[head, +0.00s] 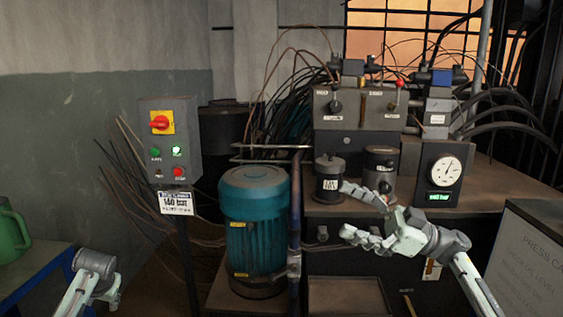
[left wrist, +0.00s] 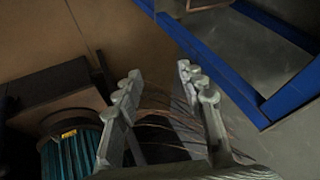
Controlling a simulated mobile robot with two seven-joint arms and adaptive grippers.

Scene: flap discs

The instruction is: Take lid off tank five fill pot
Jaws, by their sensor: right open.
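Two dark cylindrical pots stand on the machine's ledge in the head view. The left pot (head: 329,182) has a small pale label and a knob-like top. The right pot (head: 380,168) is similar, its lower part partly behind my right gripper. Both look covered, but I cannot read the labels or tell which is tank five's. My right gripper (head: 344,210) is open and empty, fingers pointing left, with the upper fingertip close to the left pot's lower right side; contact is unclear. My left gripper (left wrist: 160,72) is open and empty in the left wrist view.
A teal motor (head: 254,225) and a vertical pipe (head: 295,210) stand left of the ledge. A control box (head: 170,140) stands further left. A pressure gauge (head: 445,170) and a sign board (head: 530,255) are at right. A blue-framed table (head: 40,275) with a green jug (head: 12,235) is at far left.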

